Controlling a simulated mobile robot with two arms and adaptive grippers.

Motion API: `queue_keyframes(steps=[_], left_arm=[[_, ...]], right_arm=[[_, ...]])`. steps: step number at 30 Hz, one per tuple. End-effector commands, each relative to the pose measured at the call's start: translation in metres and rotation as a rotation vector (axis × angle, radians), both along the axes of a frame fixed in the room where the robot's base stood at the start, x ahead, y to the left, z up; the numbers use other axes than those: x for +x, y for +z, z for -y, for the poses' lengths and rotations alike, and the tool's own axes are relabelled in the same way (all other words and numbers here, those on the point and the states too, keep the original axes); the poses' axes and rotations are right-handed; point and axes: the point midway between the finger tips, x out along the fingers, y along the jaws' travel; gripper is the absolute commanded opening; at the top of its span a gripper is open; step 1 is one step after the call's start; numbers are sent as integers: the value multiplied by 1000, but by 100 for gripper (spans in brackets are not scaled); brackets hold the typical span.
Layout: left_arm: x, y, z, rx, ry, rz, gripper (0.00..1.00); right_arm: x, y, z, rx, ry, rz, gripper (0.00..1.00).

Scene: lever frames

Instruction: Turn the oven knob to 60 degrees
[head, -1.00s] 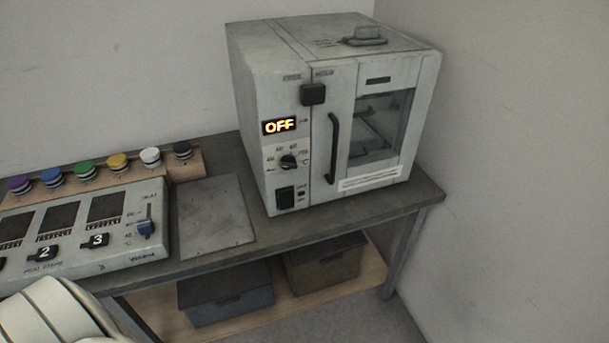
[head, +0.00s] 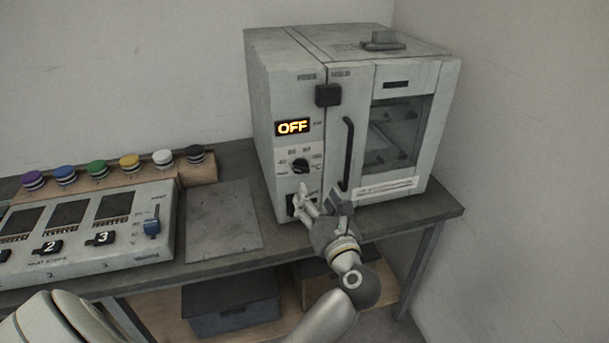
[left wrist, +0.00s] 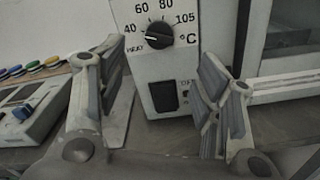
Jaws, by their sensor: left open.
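The oven (head: 362,100) stands on the bench with its door closed and its display (head: 293,127) reading OFF. The black oven knob (head: 300,166) sits below the display. In the left wrist view the knob (left wrist: 159,35) is at the top middle, with 40, 60, 80 and 105 around it; its pointer setting is hard to read. My left gripper (head: 318,198) is open and empty, in front of the oven and just below the knob. Its two fingers (left wrist: 158,88) are spread to either side of the dark switch (left wrist: 163,96) under the knob, apart from the knob. My right gripper is not in view.
The black door handle (head: 347,153) is close to the right of my gripper. A heat panel (head: 80,262) with a blue slider and a row of coloured caps (head: 97,170) are at left. A flat grey plate (head: 222,220) lies between. Bins (head: 232,304) sit below.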

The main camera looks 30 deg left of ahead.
Motion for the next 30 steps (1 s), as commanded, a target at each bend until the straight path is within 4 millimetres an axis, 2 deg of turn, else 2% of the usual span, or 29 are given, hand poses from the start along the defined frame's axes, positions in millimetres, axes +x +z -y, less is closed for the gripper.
queue_keyframes(steps=[15,21,29,30], left_arm=[[57,3,-67,10,0,-3,61],[66,1,-78,8,1,-4,61],[67,0,-79,7,0,-3,61],[67,0,-79,7,0,-3,58]], right_arm=[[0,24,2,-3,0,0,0],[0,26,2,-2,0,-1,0],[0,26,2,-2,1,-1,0],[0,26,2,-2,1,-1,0]])
